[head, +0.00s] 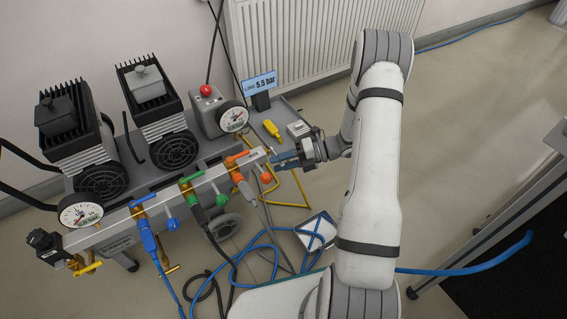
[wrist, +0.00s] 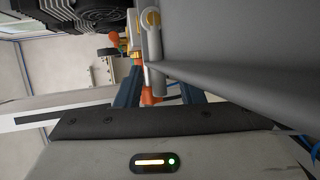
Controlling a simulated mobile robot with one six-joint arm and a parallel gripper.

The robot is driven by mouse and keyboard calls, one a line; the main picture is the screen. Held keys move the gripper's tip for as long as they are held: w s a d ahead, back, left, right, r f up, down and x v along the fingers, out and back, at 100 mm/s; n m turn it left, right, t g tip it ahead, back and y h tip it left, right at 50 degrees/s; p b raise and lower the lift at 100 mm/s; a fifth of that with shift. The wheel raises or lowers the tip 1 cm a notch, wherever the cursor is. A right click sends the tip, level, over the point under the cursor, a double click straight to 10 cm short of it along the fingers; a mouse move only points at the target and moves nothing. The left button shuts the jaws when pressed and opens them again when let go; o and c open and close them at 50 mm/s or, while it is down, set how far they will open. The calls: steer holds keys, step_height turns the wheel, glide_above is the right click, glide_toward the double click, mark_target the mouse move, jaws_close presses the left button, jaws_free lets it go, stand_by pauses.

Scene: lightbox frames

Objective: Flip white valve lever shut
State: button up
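The manifold bar (head: 120,215) carries blue (head: 172,224), green (head: 221,200) and orange (head: 265,178) valve levers with ball ends. My gripper (head: 284,160) is at the bar's right end, its blue-grey fingers beside the last outlet. In the wrist view the two blue fingers (wrist: 157,82) stand apart, so it is open. A pale grey lever-like part with a rounded end (wrist: 151,18) is close ahead of them, likely the white lever. An orange knob (wrist: 148,97) shows between the fingers, apparently beyond. The white lever is largely hidden in the head view; contact cannot be told.
A sign reads 5.5 bar (head: 259,83).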

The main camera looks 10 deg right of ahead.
steer(key=shift+c, duration=0.3)
jaws_close()
